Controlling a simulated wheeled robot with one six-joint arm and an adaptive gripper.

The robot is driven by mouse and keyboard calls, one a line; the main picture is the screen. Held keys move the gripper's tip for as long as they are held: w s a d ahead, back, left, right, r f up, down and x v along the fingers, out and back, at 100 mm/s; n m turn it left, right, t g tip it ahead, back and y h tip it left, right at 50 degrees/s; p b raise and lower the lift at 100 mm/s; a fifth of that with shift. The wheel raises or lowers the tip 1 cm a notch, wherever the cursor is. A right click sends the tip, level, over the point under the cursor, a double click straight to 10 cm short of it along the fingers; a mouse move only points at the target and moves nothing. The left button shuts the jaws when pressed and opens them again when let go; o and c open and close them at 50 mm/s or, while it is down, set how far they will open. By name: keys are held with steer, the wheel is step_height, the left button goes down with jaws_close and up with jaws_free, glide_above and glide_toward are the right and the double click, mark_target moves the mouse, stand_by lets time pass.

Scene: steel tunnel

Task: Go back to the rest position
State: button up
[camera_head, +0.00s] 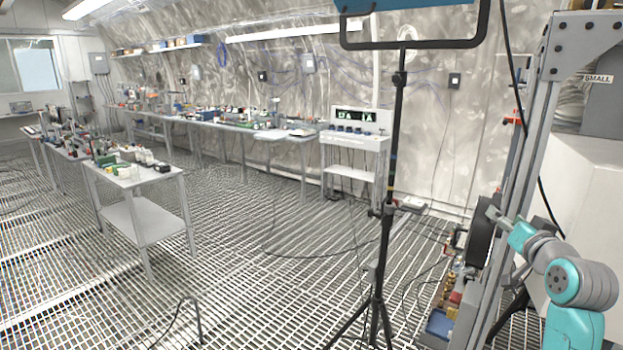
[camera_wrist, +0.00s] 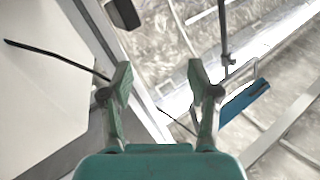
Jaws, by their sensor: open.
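My gripper (camera_wrist: 160,88) shows in the wrist view with its two teal fingers spread apart and nothing between them. In the head view my teal and grey arm is at the lower right, in front of a pale box-like surface. My gripper (camera_head: 494,214) there points up and to the left, close to a grey metal upright. Its fingertips are small in that view.
A black tripod stand (camera_head: 388,170) with a blue panel (camera_head: 405,5) on top stands in front. The grey metal frame (camera_head: 520,150) rises beside my arm. Workbenches (camera_head: 140,180) with small items stand at left and along the wall.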

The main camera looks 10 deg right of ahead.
steer(key=s+a+f, duration=0.2)
steer(key=a+f, duration=0.4)
steer(key=f, duration=0.4)
steer(key=s+a+f, duration=0.2)
steer(key=a+f, duration=0.4)
steer(key=f, duration=0.3)
steer(key=s+a+f+n+g+y, duration=0.1)
steer(key=s+a+f+n+y, duration=0.1)
steer(key=s+a+f, duration=0.9)
steer(key=s+a+n+y, duration=0.1)
steer(key=s+a, duration=0.4)
steer(key=s, duration=0.5)
steer(key=s+a+f+n+y, duration=0.1)
steer(key=s+a, duration=0.3)
steer(key=s, duration=0.7)
steer(key=s+a+f+n+y, duration=0.1)
steer(key=s+a, duration=0.4)
steer(key=s, duration=0.6)
steer(key=n+y, duration=0.1)
steer(key=n, duration=0.1)
steer(key=shift+a+n+g, duration=0.3)
steer(key=shift+g, duration=0.1)
